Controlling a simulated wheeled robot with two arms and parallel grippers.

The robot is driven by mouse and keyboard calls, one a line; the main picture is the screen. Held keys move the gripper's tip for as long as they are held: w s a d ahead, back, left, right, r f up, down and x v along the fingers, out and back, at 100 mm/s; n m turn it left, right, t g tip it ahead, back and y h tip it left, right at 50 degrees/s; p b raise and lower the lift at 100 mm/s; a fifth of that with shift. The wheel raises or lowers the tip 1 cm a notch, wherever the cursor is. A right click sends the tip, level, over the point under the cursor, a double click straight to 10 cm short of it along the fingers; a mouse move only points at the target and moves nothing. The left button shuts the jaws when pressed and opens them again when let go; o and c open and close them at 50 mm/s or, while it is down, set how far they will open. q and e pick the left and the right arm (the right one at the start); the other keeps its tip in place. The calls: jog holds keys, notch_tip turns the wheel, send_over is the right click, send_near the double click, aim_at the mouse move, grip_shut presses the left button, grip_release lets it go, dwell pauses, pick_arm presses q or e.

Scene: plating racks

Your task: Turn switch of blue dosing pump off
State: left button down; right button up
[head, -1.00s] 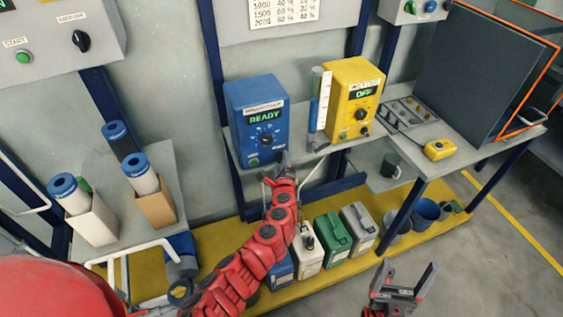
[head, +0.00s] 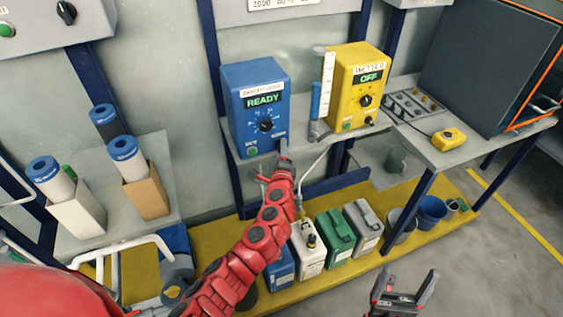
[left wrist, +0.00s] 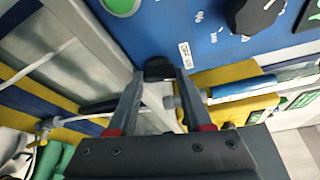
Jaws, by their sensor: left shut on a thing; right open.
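The blue dosing pump (head: 247,108) stands on the grey shelf, its green display reading READY. It has a black dial (head: 266,125) on its front and a green button (head: 253,152) at lower left. My left gripper (head: 283,152) is at the pump's lower right front corner. In the left wrist view the fingertips of my left gripper (left wrist: 158,82) close on a small black switch (left wrist: 159,66) beside a white label on the blue face. The switch is mostly hidden in the head view. My right gripper (head: 404,287) is open and empty at the bottom, away from the pumps.
A yellow pump (head: 346,85) reading OFF stands to the right, with a clear and blue cylinder (head: 321,95) between the pumps. Several canisters stand on the yellow platform (head: 300,289) below. A grey table (head: 450,151) with a yellow device (head: 448,139) is at right.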

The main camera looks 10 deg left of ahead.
pick_arm(q)
jog(key=shift+f+n+t+y+b, duration=0.15)
jog(key=shift+n+t+y+b, duration=0.3)
jog(key=shift+n+b, duration=2.4)
jog(key=shift+f+n+t+y+b, duration=0.15)
jog(key=shift+n+t+b, duration=0.5)
jog(key=shift+b, duration=4.35)
jog(key=shift+f+n+t+y+b, duration=0.1)
jog(key=shift+n+t+y+b, duration=0.4)
jog(key=shift+n+b, duration=2.35)
jog(key=shift+m+b, duration=1.05)
jog(key=shift+m, duration=0.1)
jog(key=c, duration=0.6)
grip_release()
jog(key=p+v, duration=0.1)
jog(key=v, duration=1.6)
jog(key=shift+s, duration=0.2)
jog(key=shift+f, duration=0.2)
